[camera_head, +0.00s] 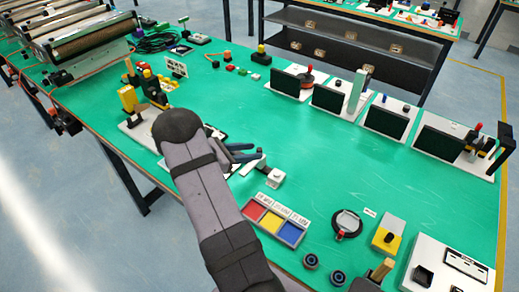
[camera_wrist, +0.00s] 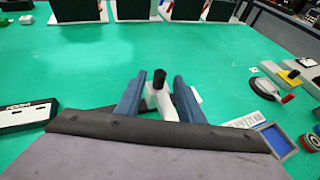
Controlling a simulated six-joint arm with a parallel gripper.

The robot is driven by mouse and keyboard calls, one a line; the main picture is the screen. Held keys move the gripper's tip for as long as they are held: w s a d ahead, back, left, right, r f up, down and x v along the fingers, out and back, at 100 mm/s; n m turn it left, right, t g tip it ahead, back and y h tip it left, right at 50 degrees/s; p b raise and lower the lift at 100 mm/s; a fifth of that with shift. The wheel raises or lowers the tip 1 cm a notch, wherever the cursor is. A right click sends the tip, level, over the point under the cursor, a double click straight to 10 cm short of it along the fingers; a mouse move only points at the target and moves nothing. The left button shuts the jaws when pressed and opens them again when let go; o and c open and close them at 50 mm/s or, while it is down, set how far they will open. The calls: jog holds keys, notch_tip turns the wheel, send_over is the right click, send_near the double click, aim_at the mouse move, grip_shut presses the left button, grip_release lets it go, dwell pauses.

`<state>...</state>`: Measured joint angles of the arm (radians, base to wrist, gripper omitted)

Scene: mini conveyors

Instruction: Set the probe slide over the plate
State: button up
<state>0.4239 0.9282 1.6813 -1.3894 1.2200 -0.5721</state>
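My gripper (camera_head: 255,151) reaches low over the green table near its middle, its two blue fingers apart. In the wrist view, the fingers (camera_wrist: 159,84) stand on either side of a small white part with a black knob, which I take for the probe slide (camera_wrist: 158,99). A gap shows on both sides of the knob, and I cannot tell whether the fingers touch the white part. In the head view, a white piece, likely the slide (camera_head: 254,165), lies just beside the fingertips. My arm hides much of the fixture, and I cannot make out the plate.
A tray with red, yellow and blue compartments (camera_head: 273,222) lies in front of the gripper. Yellow fixtures (camera_head: 128,98) stand left of my arm. Several dark panels on white bases (camera_head: 384,119) line the far edge. The table's middle right is clear.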

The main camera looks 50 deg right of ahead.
aim_at(259, 148)
jog(key=shift+p+x, duration=0.55)
jog(key=shift+x, duration=1.6)
grip_shut()
jog(key=shift+w, duration=0.1)
